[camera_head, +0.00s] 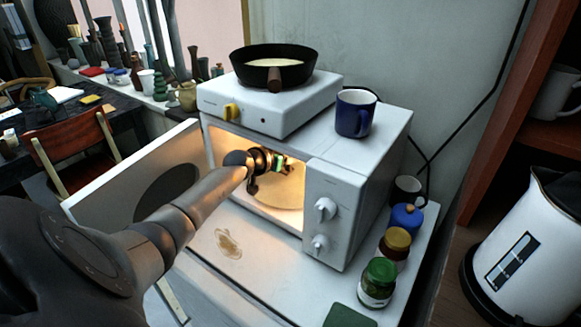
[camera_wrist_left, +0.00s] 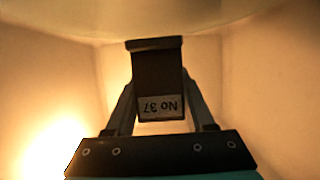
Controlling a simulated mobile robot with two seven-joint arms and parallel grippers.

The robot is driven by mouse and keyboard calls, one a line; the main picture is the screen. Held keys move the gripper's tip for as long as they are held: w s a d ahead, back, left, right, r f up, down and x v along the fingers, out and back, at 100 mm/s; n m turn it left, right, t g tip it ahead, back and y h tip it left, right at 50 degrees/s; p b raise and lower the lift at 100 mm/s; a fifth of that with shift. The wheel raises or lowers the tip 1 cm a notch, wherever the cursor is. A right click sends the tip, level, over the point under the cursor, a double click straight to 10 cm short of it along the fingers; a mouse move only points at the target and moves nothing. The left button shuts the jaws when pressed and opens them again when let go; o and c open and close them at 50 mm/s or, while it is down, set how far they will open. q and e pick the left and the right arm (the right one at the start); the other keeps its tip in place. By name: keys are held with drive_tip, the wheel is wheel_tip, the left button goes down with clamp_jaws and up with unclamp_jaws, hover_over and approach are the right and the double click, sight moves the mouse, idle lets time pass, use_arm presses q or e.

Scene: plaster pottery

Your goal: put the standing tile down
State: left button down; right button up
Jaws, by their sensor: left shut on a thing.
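My left arm reaches through the open front of the white microwave oven (camera_head: 357,205), and my left gripper (camera_head: 277,163) is inside its lit chamber. In the left wrist view, the gripper (camera_wrist_left: 160,92) is shut on a dark tile (camera_wrist_left: 157,68) with a wider lip at one end. The tile bears a pale label reading "No 37", upside down in the picture. A pale round plate (camera_head: 280,195) lies in the chamber, and its edge also shows across the top of the wrist view (camera_wrist_left: 160,22). Whether the tile touches it I cannot tell. My right gripper is not in view.
The oven door (camera_head: 135,180) stands open to the left. A hotplate (camera_head: 270,105) with a black pan (camera_head: 300,54) and a blue mug (camera_head: 355,114) stand on the oven. Several jars, one green-lidded (camera_head: 378,282), stand to its right, near a white kettle (camera_head: 525,235).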

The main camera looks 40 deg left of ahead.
use_arm(q)
drive_tip(key=shift+w+f+b, duration=0.15)
drive_tip(key=shift+f+b, duration=1.45)
drive_tip(key=shift+f, duration=0.2)
drive_tip(key=shift+f, duration=0.15)
drive_tip(key=shift+c, duration=1.3)
unclamp_jaws()
